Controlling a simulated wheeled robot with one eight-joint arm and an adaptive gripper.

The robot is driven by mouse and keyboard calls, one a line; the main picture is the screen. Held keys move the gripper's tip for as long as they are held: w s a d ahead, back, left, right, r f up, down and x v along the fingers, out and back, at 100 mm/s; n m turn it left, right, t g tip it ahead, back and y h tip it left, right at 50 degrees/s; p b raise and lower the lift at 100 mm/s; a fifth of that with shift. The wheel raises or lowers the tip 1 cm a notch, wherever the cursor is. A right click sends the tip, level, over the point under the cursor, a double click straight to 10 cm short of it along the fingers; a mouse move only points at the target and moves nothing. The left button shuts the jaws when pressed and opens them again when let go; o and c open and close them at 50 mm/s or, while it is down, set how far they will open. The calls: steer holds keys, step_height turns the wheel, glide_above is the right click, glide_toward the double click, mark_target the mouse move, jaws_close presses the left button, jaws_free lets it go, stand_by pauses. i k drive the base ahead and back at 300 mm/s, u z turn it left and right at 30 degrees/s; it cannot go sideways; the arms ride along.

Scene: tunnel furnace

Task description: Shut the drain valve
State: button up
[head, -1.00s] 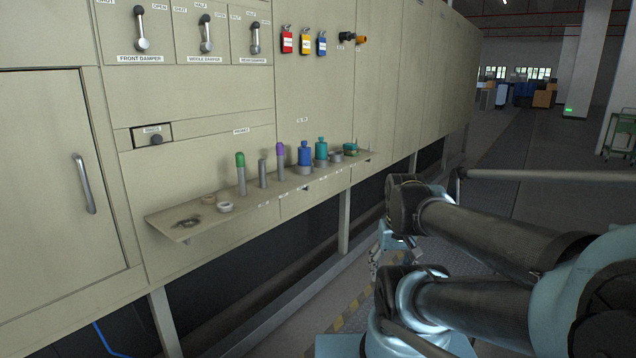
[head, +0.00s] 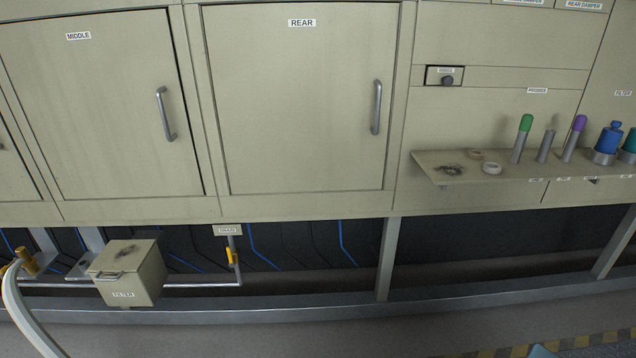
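The drain valve (head: 232,257) is a small yellow handle on a thin grey pipe below the furnace body. A small plate (head: 227,230), whose label appears to read DRAIN, sits just above it. The handle looks roughly upright, along the vertical pipe, but it is too small to be sure. The pipe (head: 200,285) bends at the bottom and runs left toward a box labelled FILTER (head: 130,274). My gripper is not in view.
The REAR door (head: 300,100) and MIDDLE door (head: 100,110) are shut above. A shelf (head: 440,172) with several coloured-top pieces juts out at the right. A support leg (head: 388,260) and a low rail (head: 320,305) border the valve's space. A yellow fitting (head: 27,260) with a pale hose stands at far left.

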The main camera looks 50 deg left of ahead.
mark_target(232, 264)
steer(key=u, duration=0.5)
steer(key=k, duration=1.2)
steer(key=u, duration=0.9)
steer(key=i, duration=0.9)
steer(key=u, duration=0.95)
steer(key=i, duration=0.55)
steer(key=u, duration=0.55)
steer(key=k, duration=0.55)
steer(key=u, duration=0.95)
